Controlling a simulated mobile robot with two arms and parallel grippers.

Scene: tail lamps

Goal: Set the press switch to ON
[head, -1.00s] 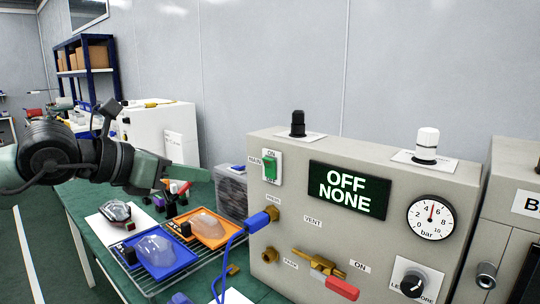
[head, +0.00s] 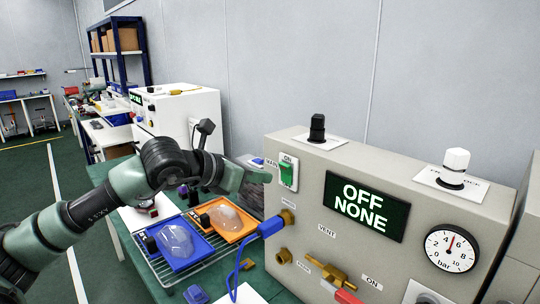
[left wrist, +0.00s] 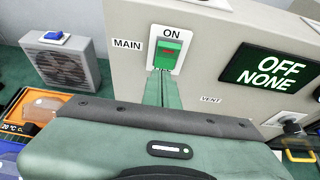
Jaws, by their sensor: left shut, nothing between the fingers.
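The green rocker switch (head: 288,173) sits in a white plate on the left of the grey panel box, with "ON" above it and "MAIN" beside it. It also shows in the left wrist view (left wrist: 167,54). The display (head: 366,204) reads "OFF NONE". My left gripper (head: 268,177) is shut and empty, its tip just left of the switch in the head view. In the left wrist view its fingers point at the lower part of the switch; I cannot tell whether they touch it. My right gripper is not in view.
A blue plug and hose (head: 271,227) stick out below the switch. A brass valve (head: 325,276) and a gauge (head: 451,248) are on the panel. Blue (head: 200,262) and orange (head: 250,235) trays with clear lamp covers lie on a rack. A fan box with a blue button (left wrist: 54,38) stands behind.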

